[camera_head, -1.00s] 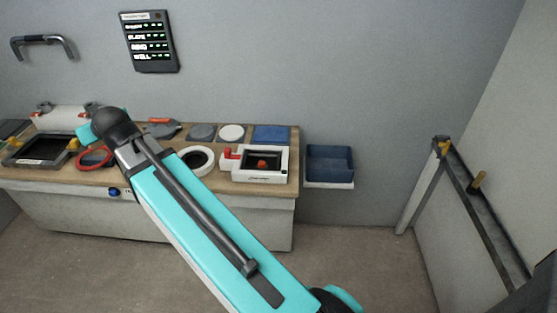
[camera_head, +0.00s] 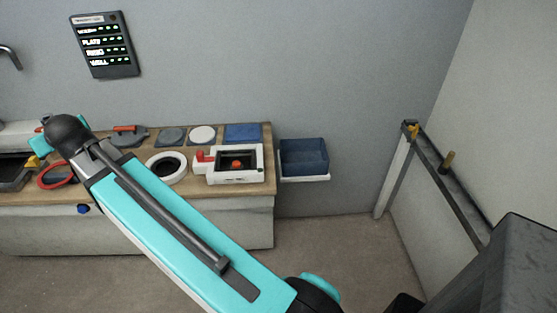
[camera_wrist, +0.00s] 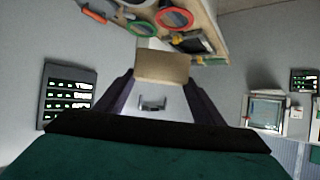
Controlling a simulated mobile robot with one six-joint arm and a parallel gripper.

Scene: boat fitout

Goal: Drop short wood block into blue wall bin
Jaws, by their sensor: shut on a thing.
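The short wood block (camera_wrist: 162,67) is tan and sits between the two dark fingers of my gripper (camera_wrist: 160,84) in the wrist view. My gripper is shut on it and holds it up in the air. In the head view my arm crosses the lower left, and the gripper and block do not show there. The blue wall bin (camera_head: 304,156) is an open box on a white ledge at the right end of the workbench. It looks empty from here. It does not show in the wrist view.
The wooden-topped workbench (camera_head: 218,201) runs along the wall, with a white frame fixture (camera_head: 256,164), a white ring (camera_head: 166,168), and flat blue and grey pads on it. A dark indicator panel (camera_head: 104,46) hangs above. A rail (camera_head: 447,178) stands at the right. Floor between is clear.

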